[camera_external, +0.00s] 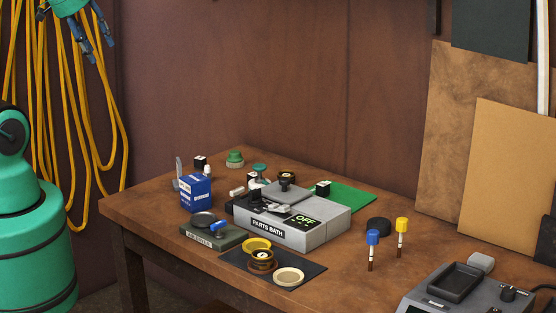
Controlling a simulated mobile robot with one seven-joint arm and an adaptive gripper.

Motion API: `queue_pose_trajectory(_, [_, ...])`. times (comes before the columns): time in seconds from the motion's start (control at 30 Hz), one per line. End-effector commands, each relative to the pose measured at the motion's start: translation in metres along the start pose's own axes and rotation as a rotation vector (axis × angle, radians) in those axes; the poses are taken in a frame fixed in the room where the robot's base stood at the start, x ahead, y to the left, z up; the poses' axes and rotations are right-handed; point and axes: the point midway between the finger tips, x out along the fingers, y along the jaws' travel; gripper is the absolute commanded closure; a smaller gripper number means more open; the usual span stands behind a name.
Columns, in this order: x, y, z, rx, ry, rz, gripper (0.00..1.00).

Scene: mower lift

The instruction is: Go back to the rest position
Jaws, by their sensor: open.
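My gripper (92,38) is at the top left, high above the floor beside the bench. Its dark fingers point down and stand apart, with nothing between them. It hangs in front of the yellow cables and is well clear of the wooden bench (150,208). The upper part of my gripper is cut off by the frame edge. My green arm base shows at the left edge.
A grey parts bath (320,232) marked OFF stands mid-bench, with a blue box (195,193), a dark mat (235,262) with round parts, and a green sheet (352,197) around it. Blue (372,238) and yellow (402,225) capped sticks stand right. Yellow cables (35,110) hang behind my gripper.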

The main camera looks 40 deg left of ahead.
Motion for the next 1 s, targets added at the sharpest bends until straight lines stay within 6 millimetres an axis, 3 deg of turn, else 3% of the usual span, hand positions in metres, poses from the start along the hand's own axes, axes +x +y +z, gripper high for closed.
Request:
queue_pose_trajectory(0.5, [0.07, 0.0, 0.038, 0.0, 0.0, 0.0, 0.54])
queue_pose_trajectory(0.7, [0.081, 0.0, 0.043, 0.0, 0.0, 0.0, 0.54])
queue_pose_trajectory(1.0, [0.08, 0.0, 0.043, 0.0, 0.0, 0.0, 0.54])
